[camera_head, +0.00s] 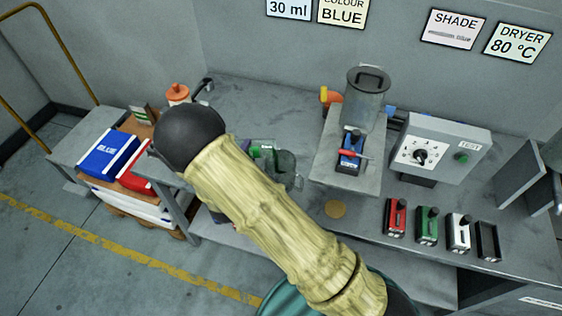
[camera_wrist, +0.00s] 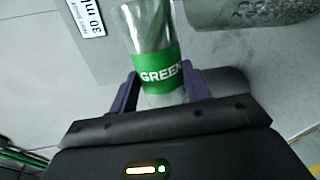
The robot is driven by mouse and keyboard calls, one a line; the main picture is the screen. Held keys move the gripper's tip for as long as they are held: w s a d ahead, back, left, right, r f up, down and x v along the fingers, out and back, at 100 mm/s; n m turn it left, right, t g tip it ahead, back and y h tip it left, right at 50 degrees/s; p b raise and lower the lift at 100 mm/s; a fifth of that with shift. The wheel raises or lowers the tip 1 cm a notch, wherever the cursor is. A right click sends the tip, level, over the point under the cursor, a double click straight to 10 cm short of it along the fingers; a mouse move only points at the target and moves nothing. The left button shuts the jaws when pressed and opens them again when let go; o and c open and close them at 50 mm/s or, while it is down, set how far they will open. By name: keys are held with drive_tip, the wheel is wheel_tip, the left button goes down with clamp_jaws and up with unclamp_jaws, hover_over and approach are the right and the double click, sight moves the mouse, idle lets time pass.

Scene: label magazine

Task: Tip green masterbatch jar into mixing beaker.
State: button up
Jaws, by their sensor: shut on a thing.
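The green masterbatch jar (camera_wrist: 158,62) is a clear jar with a green band reading GREEN. My gripper (camera_wrist: 162,84) is shut on it, with one purple finger on each side of the band. A larger clear, greyish vessel (camera_wrist: 255,10), probably the mixing beaker, is cut off at the top right of the wrist view, close beside the jar's mouth. In the head view my arm hides most of the gripper. A bit of the green band (camera_head: 264,150) shows past it, beside clear glass (camera_head: 287,168) over the bench. I cannot tell whether anything is left in the jar.
A dosing unit with a clear hopper (camera_head: 367,98) stands right of the glass. A control box (camera_head: 437,150) with a knob and several slide-like blocks (camera_head: 428,226) are further right. Blue (camera_head: 108,152) and red bags lie at left. Wall signs read 30 ml, COLOUR BLUE, SHADE and DRYER.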

drive_tip(key=shift+a, duration=0.1)
drive_tip(key=shift+r+b, duration=0.15)
drive_tip(key=shift+b, duration=0.15)
drive_tip(key=shift+d+r+m, duration=0.1)
drive_tip(key=shift+d+m, duration=0.2)
drive_tip(key=shift+a+r+b, duration=0.1)
drive_tip(key=shift+a+b, duration=0.05)
drive_tip(key=shift+b, duration=0.3)
drive_tip(key=shift+r+m+b, duration=0.25)
drive_tip(key=shift+m+b, duration=0.25)
drive_tip(key=shift+b, duration=0.25)
drive_tip(key=shift+d+r, duration=0.15)
drive_tip(key=shift+d, duration=0.05)
